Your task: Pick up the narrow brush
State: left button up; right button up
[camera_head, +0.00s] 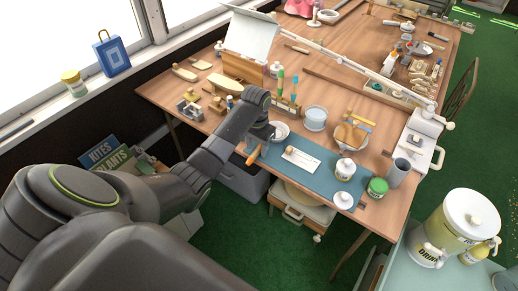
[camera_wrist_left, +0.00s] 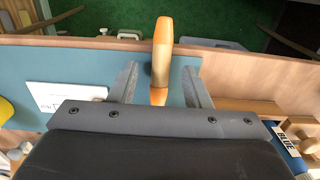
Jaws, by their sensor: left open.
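The narrow brush seems to be the thing with the orange wooden handle (camera_head: 253,155) at the front edge of the blue mat (camera_head: 318,172). In the left wrist view the handle (camera_wrist_left: 161,48) points away from me and sticks out past the table edge. My left gripper (camera_head: 262,131) is low over the mat, right behind the handle. In the wrist view its two fingers (camera_wrist_left: 160,78) are open, one on each side of the handle, with gaps visible. The brush's head is hidden under the gripper body. My right gripper is not in view.
A pale blue cup (camera_head: 315,118) and upright brushes (camera_head: 288,101) are behind. Below the table edge are a grey bin (camera_head: 243,180) and green floor.

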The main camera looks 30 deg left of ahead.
aim_at(256, 151)
pick_arm(q)
jog(key=shift+f, duration=0.75)
grip_shut()
notch_tip(256, 151, up, 10)
jog(key=p, duration=0.1)
